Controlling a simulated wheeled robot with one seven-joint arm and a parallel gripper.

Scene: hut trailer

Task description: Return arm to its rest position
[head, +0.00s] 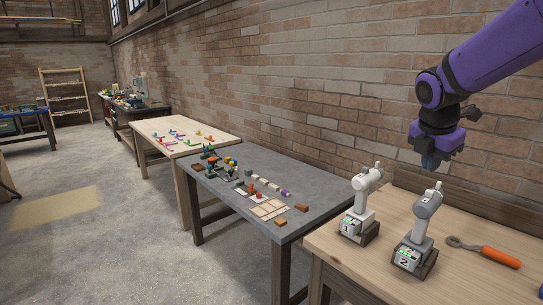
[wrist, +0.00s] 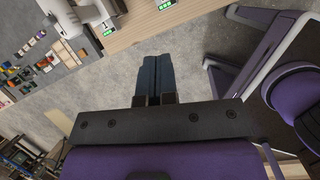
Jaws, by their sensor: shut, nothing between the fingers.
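My purple arm comes in from the upper right in the head view. My gripper (head: 431,163) hangs pointing down above the wooden table, clear of the things on it. In the wrist view my gripper (wrist: 154,80) shows its two dark fingers side by side and closed, with nothing between them.
The wooden table (head: 335,240) carries two drill-like tools on bases, numbered 1 (head: 360,205) and 2 (head: 419,235), and an orange-handled tool (head: 485,252). A grey table (head: 225,190) with small parts stands beyond. A brick wall (head: 300,90) runs behind. The floor at left is open.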

